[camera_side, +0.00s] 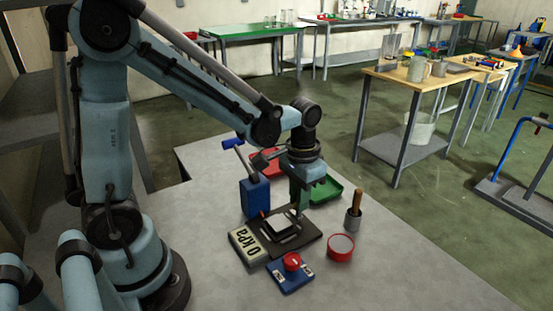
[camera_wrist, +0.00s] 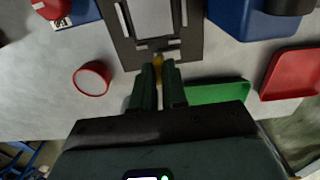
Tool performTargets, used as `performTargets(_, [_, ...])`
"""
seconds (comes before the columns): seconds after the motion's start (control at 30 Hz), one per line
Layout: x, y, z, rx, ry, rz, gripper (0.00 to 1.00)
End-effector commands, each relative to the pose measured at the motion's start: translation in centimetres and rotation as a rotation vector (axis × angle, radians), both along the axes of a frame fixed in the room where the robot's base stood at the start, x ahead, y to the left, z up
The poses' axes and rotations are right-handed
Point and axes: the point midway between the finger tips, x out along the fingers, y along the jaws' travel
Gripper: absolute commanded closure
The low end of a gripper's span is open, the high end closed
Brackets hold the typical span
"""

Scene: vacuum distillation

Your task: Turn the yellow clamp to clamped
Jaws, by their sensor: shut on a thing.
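The yellow clamp (camera_wrist: 158,60) shows as a small yellow piece between my fingertips in the wrist view, at the near edge of a dark plate (camera_wrist: 124,42). My gripper (camera_wrist: 159,70) is shut on it, with green fingers on either side. Most of the clamp is hidden by the fingers, so its angle is unclear. In the side view my gripper (camera_side: 298,205) points down at the far right part of the dark plate (camera_side: 306,236). A pale block (camera_side: 278,226) lies on the plate; it also shows in the wrist view (camera_wrist: 152,17).
A 0 kPa display (camera_side: 248,244) stands left of the plate, and a blue box with a lever (camera_side: 254,196) behind it. Green (camera_side: 327,194) and red (camera_side: 268,164) trays lie behind.

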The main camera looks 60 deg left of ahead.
Motion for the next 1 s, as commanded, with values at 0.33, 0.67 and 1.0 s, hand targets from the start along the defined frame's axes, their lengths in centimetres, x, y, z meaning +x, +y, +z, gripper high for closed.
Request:
performTargets(0.33, [0.02,0.00,0.01,0.000,0.000,0.158,1.00])
performTargets(0.67, [0.04,0.00,0.00,0.000,0.000,0.460,1.00])
performTargets(1.0, [0.05,0.01,0.00,0.000,-0.001,0.782,1.00])
